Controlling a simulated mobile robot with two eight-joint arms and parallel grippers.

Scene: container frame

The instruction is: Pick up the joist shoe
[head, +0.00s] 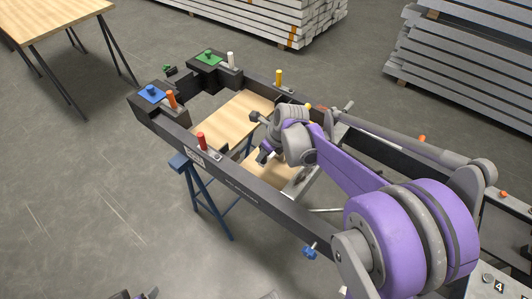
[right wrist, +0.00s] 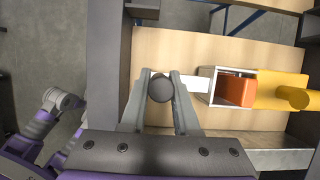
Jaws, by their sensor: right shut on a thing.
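My right gripper (right wrist: 162,95) is shut on a dark round knob (right wrist: 162,88), which sits between its fingertips in the right wrist view. A pale strip runs right from behind the finger to a pale open-topped box shape (right wrist: 212,87). I take knob and pale metal to be the joist shoe, though the finger hides where they join. In the head view my right gripper (head: 264,153) is inside the dark frame, over the wooden board, and my arm hides most of the shoe.
The dark long frame (head: 255,193) stands on blue trestles (head: 202,198). An orange block (right wrist: 236,91) and a yellow part (right wrist: 280,90) lie close right of the gripper. A wooden board (head: 238,118) lies inside.

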